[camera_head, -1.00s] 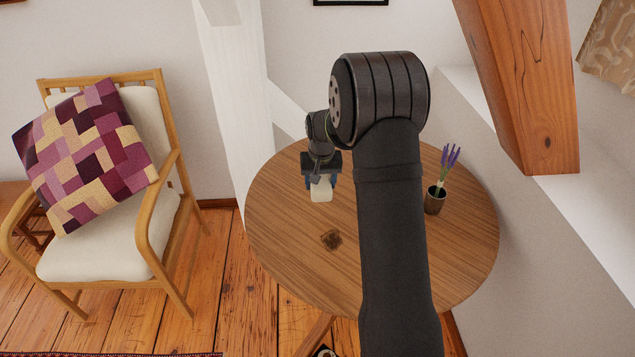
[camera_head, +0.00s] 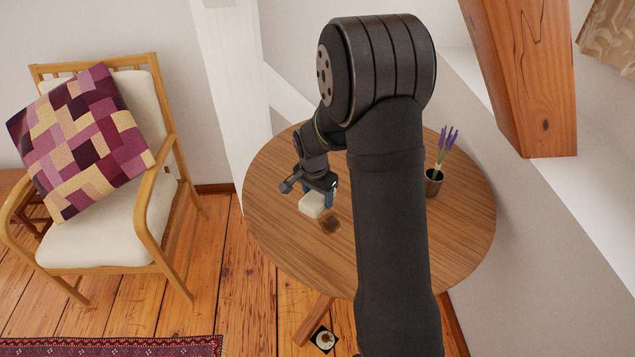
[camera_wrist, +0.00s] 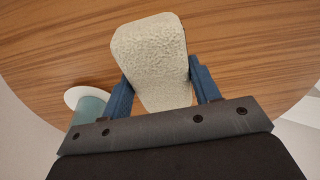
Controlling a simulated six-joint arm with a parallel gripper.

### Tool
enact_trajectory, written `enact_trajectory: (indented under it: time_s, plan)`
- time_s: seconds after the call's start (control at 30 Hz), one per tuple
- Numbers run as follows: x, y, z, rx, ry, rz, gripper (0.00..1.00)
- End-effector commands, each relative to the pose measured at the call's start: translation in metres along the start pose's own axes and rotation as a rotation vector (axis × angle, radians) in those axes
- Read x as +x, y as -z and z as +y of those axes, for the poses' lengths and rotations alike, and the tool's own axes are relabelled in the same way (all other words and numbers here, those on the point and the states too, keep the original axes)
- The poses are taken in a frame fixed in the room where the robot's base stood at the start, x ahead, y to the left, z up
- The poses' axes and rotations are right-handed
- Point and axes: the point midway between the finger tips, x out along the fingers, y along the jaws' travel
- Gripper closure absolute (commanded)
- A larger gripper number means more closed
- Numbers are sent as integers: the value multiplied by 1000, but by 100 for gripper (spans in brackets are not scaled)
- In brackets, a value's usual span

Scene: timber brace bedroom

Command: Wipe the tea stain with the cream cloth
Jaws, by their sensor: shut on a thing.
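The cream cloth (camera_head: 311,205) is a thick, folded pad. My gripper (camera_head: 319,194) is shut on it, just above or on the round table, and I cannot tell whether the cloth touches the wood. In the wrist view the cloth (camera_wrist: 152,62) sits between the two blue fingers of my gripper (camera_wrist: 160,88). The tea stain (camera_head: 331,224) is a small dark brown patch on the table, just right of and nearer than the cloth in the head view. I do not see the stain in the wrist view.
The round wooden table (camera_head: 275,205) also holds a lavender pot (camera_head: 433,183) at the right. A teal and white object (camera_wrist: 88,106), perhaps a cup, shows in the wrist view. A cushioned armchair (camera_head: 100,225) stands left. A timber beam (camera_head: 520,80) slopes at the upper right.

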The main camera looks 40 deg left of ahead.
Motion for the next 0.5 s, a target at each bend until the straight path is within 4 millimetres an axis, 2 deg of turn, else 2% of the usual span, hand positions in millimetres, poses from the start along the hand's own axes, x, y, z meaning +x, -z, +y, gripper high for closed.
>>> enact_trajectory:
  time_s: [0.27, 0.5]
  plan:
    - [4, -9, 7, 76, -7, 3, 62]
    - [21, -10, 7, 75, -9, 2, 62]
